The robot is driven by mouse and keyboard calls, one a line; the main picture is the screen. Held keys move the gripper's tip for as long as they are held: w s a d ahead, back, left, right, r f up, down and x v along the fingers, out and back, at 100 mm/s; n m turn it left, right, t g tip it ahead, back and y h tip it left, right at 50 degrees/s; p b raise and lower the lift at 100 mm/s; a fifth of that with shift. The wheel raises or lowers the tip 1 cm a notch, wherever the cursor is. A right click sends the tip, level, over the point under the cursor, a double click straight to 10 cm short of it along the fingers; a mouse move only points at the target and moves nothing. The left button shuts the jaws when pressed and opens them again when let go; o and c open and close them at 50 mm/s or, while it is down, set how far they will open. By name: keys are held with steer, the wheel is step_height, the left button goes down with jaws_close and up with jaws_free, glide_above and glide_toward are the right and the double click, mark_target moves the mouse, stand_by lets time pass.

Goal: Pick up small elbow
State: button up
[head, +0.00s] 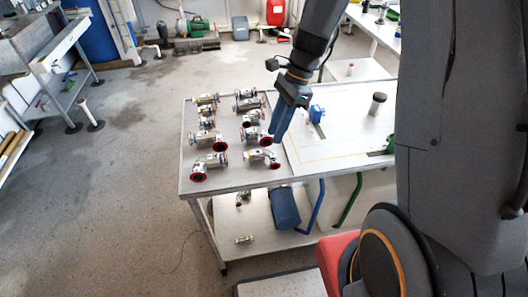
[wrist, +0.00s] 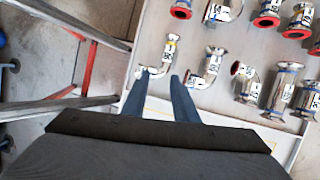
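Several shiny metal pipe fittings with white labels stand or lie on the table, some with red ends. In the wrist view, a slim bent fitting (wrist: 168,50), which looks like the small elbow, lies just ahead of my fingertips. Its lower end bends left and is partly hidden by my left finger. A second bent fitting (wrist: 212,64) lies to its right. In the head view, my gripper (head: 277,134) points down at the right side of the fittings; I cannot match the small elbow there.
The metal table (head: 225,178) holds the fittings in two rough columns on its left. A white board (head: 340,140) with a blue part (head: 317,113) and a dark cup (head: 377,104) covers the right. A lower shelf holds a blue bin (head: 285,207).

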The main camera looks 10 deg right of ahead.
mark_target(262, 151)
steer(key=shift+m+y, duration=0.3)
steer(key=shift+m, duration=0.5)
steer(key=shift+w+a+p+x, duration=0.2)
steer(key=shift+p+x, duration=0.35)
steer(key=shift+x, duration=0.8)
steer(key=shift+w+a+p+x, duration=0.1)
steer(key=shift+w+p+x, duration=0.3)
steer(key=shift+x, duration=0.95)
steer(key=shift+w+a+p+x, duration=0.15)
steer(key=shift+p+x, duration=0.5)
steer(key=shift+x, duration=0.7)
steer(key=shift+s, duration=0.1)
steer(key=shift+r, duration=0.1)
jaws_close()
